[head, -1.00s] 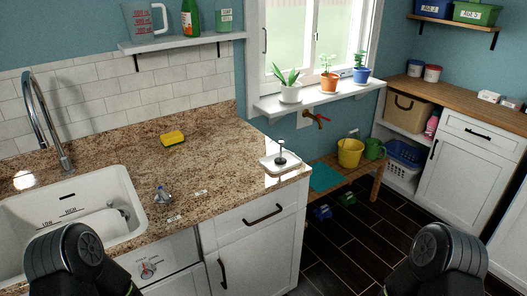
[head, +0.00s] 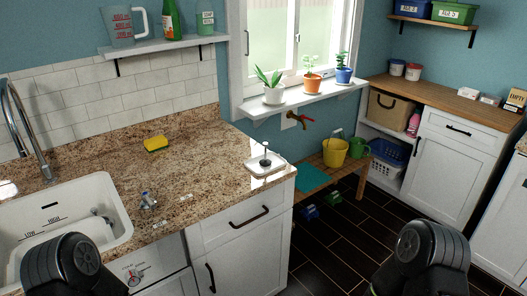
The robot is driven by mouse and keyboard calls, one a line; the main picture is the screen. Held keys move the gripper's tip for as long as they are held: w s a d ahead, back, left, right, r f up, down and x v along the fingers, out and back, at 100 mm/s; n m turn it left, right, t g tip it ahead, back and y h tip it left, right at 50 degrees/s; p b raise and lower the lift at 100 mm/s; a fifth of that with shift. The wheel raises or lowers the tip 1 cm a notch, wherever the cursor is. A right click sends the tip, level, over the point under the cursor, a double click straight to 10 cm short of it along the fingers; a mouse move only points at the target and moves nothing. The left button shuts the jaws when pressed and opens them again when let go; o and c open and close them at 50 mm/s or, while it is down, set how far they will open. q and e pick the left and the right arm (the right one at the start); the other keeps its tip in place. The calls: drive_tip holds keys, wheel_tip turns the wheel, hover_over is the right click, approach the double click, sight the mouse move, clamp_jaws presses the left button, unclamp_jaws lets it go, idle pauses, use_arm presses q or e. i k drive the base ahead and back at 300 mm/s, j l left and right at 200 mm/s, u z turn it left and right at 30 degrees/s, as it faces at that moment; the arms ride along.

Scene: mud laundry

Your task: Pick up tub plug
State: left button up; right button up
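A small dark upright piece with a round knob on a thin stem (head: 265,152) stands on a white square tray (head: 257,170) at the right end of the granite counter. It may be the tub plug, but it is too small to be sure. A small metal and blue piece (head: 148,201) lies on the counter just right of the white sink (head: 112,238). My arm links show at the lower left and lower right. Neither gripper is in view, so neither is seen near these pieces.
A yellow sponge (head: 156,144) lies on the granite counter (head: 205,150), which is mostly clear. A curved tap (head: 22,125) rises behind the sink. Potted plants line the window sill (head: 300,100). A low wooden bench (head: 335,178) holds a yellow bucket (head: 334,152). The dark floor at right is open.

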sight(265, 162)
drive_tip(key=i+j, duration=0.2)
drive_tip(key=i, duration=0.35)
drive_tip(key=i+j, duration=0.15)
drive_tip(key=i, duration=0.4)
drive_tip(key=z, duration=1.5)
